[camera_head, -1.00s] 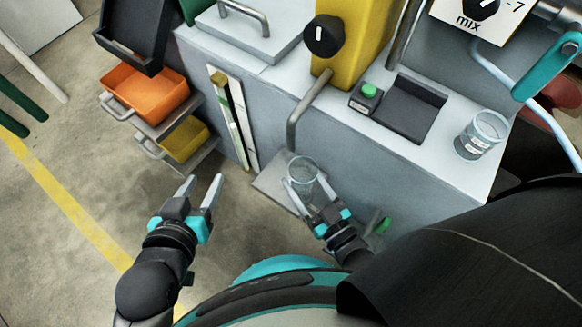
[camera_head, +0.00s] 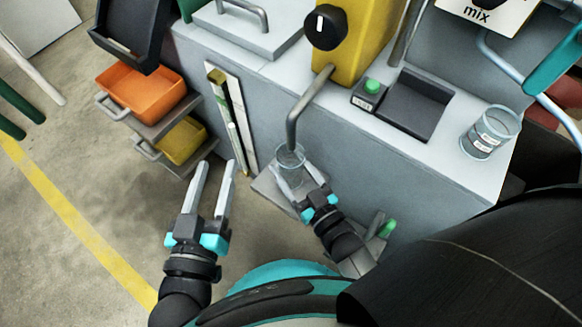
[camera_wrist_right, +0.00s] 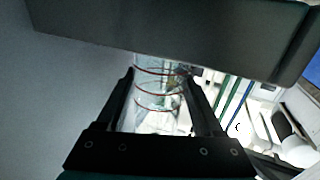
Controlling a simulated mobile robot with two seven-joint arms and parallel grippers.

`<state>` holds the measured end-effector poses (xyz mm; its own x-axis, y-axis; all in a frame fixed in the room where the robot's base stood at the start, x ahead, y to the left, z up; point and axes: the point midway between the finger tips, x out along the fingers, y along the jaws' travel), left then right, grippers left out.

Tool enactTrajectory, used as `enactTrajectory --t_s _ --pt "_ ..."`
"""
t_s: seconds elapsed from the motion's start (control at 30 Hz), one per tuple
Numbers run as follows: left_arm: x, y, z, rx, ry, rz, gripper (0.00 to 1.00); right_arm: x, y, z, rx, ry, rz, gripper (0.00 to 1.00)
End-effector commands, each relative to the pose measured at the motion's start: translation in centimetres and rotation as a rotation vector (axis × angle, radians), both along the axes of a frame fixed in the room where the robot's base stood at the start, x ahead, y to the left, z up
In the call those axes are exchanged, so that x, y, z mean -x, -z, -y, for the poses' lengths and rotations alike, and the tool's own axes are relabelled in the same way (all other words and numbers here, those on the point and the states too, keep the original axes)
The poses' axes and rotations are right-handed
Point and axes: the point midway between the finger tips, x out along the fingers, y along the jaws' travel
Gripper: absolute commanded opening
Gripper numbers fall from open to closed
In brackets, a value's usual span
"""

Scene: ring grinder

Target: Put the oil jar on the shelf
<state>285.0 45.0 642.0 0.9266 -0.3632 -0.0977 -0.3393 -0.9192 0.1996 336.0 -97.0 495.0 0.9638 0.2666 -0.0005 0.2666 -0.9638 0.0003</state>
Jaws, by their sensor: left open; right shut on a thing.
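A clear glass jar (camera_head: 290,155) is between the fingers of my right gripper (camera_head: 291,172), which is shut on it. The jar is over the small grey shelf (camera_head: 268,189) on the machine's front, close under the bent spout (camera_head: 297,112). I cannot tell whether it touches the shelf. In the right wrist view, the jar (camera_wrist_right: 160,88) shows red rings between the fingers. My left gripper (camera_head: 214,172) is open and empty over the floor, left of the shelf. A second clear jar (camera_head: 490,132) with a label stands on the bench at the right.
A yellow machine body with a black knob (camera_head: 325,27) stands above the spout. A green button box (camera_head: 369,94) and dark tray (camera_head: 413,103) are on the bench. Orange (camera_head: 140,92) and yellow bins (camera_head: 180,141) are at the left. A grey slab (camera_wrist_right: 175,40) crosses the wrist view's top.

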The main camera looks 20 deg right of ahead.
Motion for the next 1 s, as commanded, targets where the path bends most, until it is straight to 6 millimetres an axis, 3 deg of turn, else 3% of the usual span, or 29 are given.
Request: enactTrajectory --t_s 0.37,0.4,0.67,1.0 --pt "0.04 -0.07 0.03 0.004 -0.001 0.006 0.5 -0.03 0.2 0.0 -0.001 0.0 0.001 0.13" --pt "0.04 -0.11 0.02 0.005 -0.001 0.008 0.5 -0.01 0.24 0.01 -0.001 0.0 0.001 0.71" --pt "0.03 -0.11 0.03 0.005 -0.001 0.008 0.5 0.01 0.23 0.01 0.0 0.0 0.0 0.99" --pt "0.04 -0.07 0.04 0.004 0.0 0.004 0.5 0.03 -0.06 0.03 0.001 0.0 0.0 0.99"
